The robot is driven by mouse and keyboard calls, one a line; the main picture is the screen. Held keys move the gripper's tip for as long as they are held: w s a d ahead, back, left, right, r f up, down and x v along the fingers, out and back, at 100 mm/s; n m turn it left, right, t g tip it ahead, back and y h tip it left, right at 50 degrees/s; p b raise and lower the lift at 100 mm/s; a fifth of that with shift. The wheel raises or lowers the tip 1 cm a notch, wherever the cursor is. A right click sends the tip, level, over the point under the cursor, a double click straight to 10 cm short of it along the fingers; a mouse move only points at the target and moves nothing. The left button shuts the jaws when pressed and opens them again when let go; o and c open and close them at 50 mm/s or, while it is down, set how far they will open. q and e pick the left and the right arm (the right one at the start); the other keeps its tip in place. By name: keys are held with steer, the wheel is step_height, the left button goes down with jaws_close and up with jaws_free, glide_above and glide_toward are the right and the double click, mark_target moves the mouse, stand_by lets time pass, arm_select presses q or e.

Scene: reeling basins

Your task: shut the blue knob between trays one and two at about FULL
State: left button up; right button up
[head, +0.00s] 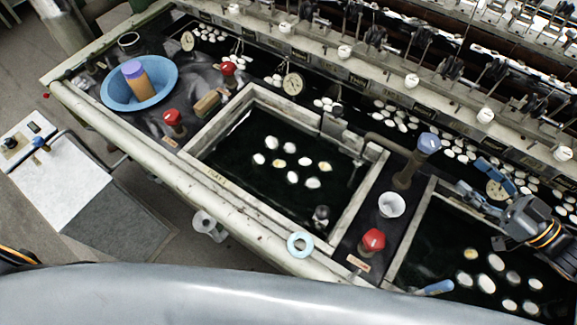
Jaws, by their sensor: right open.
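The blue knob (428,143) tops a brownish upright post on the dark strip between tray one (225,186) and tray two (412,234). Any scale or FULL mark by it is too small to read. My right gripper (468,174) reaches in from the right over the back of tray two. Its blue-tipped fingers are spread and empty. They point toward the knob and look apart from it, to its lower right.
A red knob (372,241) and a white cup (391,205) stand on the same strip. A blue basin (140,84) holding an orange jar is at left. A light blue ring (300,244) lies on the front rail. Reeling machinery lines the back.

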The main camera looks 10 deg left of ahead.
mark_target(431, 140)
stand_by(0.8)
steer(key=x, duration=1)
steer(key=shift+w+a+r, duration=0.2)
steer(key=shift+a+r, duration=0.05)
steer(key=shift+r, duration=0.15)
steer(key=shift+w+a+f, duration=0.15)
steer(key=shift+w+a, duration=0.25)
steer(key=shift+a, duration=0.15)
steer(key=shift+c, duration=0.5)
steer(key=c, duration=1.1)
